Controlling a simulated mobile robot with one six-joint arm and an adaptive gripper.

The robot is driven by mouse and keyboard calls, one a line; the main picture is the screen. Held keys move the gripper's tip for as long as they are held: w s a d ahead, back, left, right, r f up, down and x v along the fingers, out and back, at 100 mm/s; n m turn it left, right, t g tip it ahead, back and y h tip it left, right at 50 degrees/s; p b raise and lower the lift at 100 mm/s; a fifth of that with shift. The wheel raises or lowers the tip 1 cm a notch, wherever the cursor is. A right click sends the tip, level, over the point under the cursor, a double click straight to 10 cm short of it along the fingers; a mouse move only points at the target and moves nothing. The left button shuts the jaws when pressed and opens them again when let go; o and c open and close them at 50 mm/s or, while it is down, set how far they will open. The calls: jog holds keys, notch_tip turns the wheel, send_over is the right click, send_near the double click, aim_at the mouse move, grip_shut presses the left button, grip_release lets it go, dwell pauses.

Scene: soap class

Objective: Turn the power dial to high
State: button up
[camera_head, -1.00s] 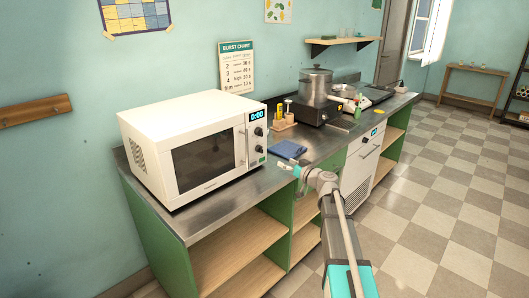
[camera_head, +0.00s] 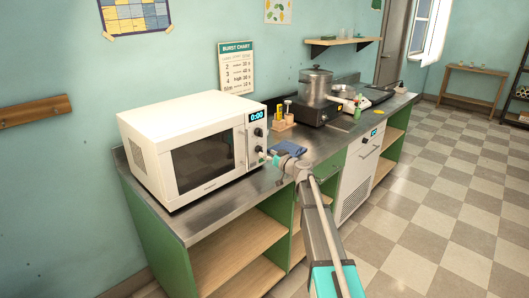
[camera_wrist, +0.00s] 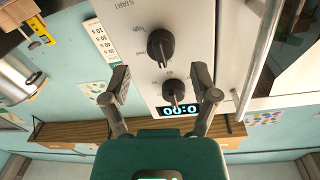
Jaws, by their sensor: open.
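The white microwave (camera_head: 185,145) stands on the counter with its display (camera_head: 257,115) reading 0:00. In the wrist view, which is upside down, the black dial with "high" lettering beside it (camera_wrist: 160,46) lies beyond my fingertips. A second black dial (camera_wrist: 173,92) sits closer to the display (camera_wrist: 178,109); it also shows in the head view (camera_head: 258,132). My gripper (camera_wrist: 160,84) is open and empty in front of the control panel, fingers spread to either side of the dial column. In the head view, my gripper (camera_head: 268,156) is at the panel's lower part and partly covers it. Contact cannot be told.
The microwave door handle (camera_wrist: 262,55) runs beside the panel. A blue cloth (camera_head: 292,147) lies on the counter (camera_head: 225,194) behind my gripper. Small bottles (camera_head: 286,110) and a pot (camera_head: 315,87) stand farther along. The floor before the counter is clear.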

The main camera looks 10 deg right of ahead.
aim_at(262, 151)
jog(key=shift+x, duration=1.65)
